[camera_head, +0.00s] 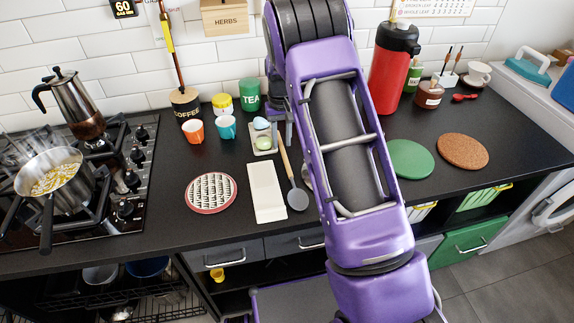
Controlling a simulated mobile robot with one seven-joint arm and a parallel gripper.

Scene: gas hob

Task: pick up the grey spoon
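The grey spoon (297,199) lies on the black counter in the middle of the head view, just left of my purple arm. Its grey bowl points toward the front edge and its light wooden handle (286,163) runs back toward the wall. My gripper (281,132) shows only in part beside the arm, near the back of the counter and beyond the handle end. The arm hides much of it, so its opening cannot be made out. I cannot tell whether it touches the handle.
A white rectangular board (266,192) lies close left of the spoon. A small tray with egg-like items (263,137) is behind it. A patterned round trivet (211,193) is farther left. A red flask (393,70) and green mat (408,159) are right of my arm.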

